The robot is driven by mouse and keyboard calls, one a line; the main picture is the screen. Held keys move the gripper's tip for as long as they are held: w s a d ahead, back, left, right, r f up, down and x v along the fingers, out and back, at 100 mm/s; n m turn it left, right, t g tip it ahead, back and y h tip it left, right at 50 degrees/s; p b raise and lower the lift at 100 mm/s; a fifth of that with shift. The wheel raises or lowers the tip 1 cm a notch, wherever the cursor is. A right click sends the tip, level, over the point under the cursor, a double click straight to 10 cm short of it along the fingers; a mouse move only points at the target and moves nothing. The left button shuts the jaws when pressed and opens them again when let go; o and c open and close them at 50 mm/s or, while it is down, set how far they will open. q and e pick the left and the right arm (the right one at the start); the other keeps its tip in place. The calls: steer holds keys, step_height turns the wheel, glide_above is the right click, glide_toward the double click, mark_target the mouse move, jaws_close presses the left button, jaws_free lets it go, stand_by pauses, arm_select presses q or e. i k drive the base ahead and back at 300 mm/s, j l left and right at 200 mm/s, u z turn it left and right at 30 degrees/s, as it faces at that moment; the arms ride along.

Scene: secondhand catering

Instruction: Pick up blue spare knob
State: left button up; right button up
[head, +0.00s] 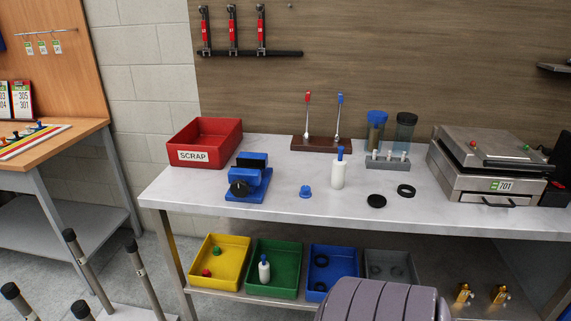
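A small blue piece (306,191) that looks like a knob or cap sits on the light grey worktop (260,206), between the blue clamp-like device and the white bottle. Another small blue knob-like piece (39,125) shows on a striped board on the wooden table at the left. It is too small to tell for certain which is the spare knob. Neither of my grippers is in view.
On the worktop stand a red SCRAP bin (209,138), a blue clamp-like device (249,180), a white bottle (338,175), black rings and a press (485,165). Coloured bins, including a yellow one (203,284), sit below. Upright dark-tipped rods (88,270) stand at lower left.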

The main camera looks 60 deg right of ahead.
mark_target(305, 193)
steer(key=z, duration=1.65)
